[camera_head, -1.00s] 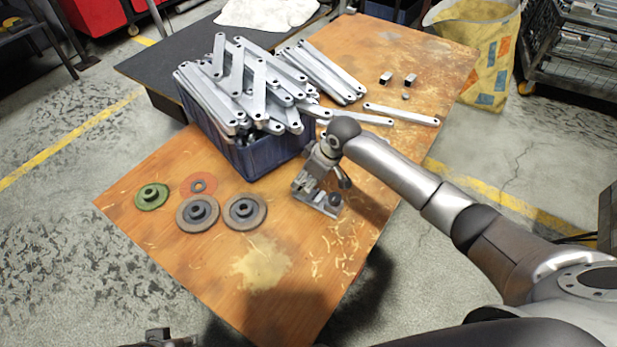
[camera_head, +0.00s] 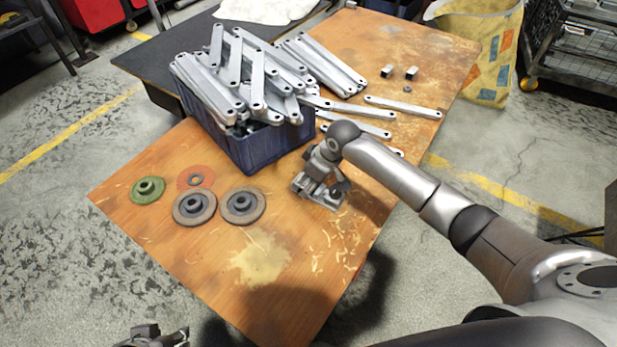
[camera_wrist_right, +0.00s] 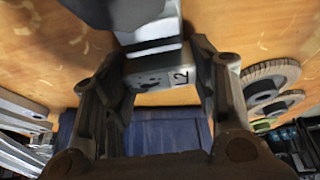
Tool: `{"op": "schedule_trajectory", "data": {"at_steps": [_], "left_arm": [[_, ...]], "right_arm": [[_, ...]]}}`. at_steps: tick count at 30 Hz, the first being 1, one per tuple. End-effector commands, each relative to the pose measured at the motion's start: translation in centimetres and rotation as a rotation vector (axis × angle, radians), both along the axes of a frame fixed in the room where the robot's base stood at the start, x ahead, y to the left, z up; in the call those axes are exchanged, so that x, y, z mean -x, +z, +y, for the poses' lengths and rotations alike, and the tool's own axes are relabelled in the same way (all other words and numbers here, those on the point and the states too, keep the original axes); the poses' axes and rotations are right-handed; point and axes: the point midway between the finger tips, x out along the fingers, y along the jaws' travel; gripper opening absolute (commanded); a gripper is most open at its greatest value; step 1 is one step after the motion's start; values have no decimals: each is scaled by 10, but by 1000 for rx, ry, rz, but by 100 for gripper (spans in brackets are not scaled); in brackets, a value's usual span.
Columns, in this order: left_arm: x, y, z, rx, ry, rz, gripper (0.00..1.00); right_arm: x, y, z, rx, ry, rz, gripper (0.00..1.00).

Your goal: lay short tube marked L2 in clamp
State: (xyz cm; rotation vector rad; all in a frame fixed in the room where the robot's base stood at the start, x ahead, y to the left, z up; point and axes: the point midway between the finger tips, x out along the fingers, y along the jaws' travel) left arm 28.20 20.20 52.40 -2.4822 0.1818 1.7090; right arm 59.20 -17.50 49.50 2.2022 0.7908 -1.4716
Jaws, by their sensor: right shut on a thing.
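The gripper hides much of the clamp and the tube. I cannot tell whether the tube touches the clamp's seat. My left gripper (camera_head: 155,338) shows only partly at the bottom edge; its fingers are unclear.
A blue crate (camera_head: 262,150) heaped with long metal bars stands just behind my right gripper. Grinding discs (camera_head: 243,206) lie left of the clamp. Two short tube pieces (camera_head: 411,73) and loose bars (camera_head: 403,106) lie farther back. The table's front (camera_head: 290,305) is clear.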

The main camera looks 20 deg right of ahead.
Motion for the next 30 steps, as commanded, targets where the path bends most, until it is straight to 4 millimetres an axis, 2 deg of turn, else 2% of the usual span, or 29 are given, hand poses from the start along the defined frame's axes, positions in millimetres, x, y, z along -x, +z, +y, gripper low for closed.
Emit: {"op": "schedule_trajectory", "data": {"at_steps": [14,15,20,30], "left_arm": [[-1,0,0,0,0,-2,40],[-1,0,0,0,0,-2,40],[-1,0,0,0,0,-2,40],[-1,0,0,1,0,-2,40]], "right_arm": [[0,-1,0,0,0,0,29],[0,-1,0,0,0,0,57],[0,-1,0,0,0,0,77],[0,-1,0,0,0,0,78]]}}
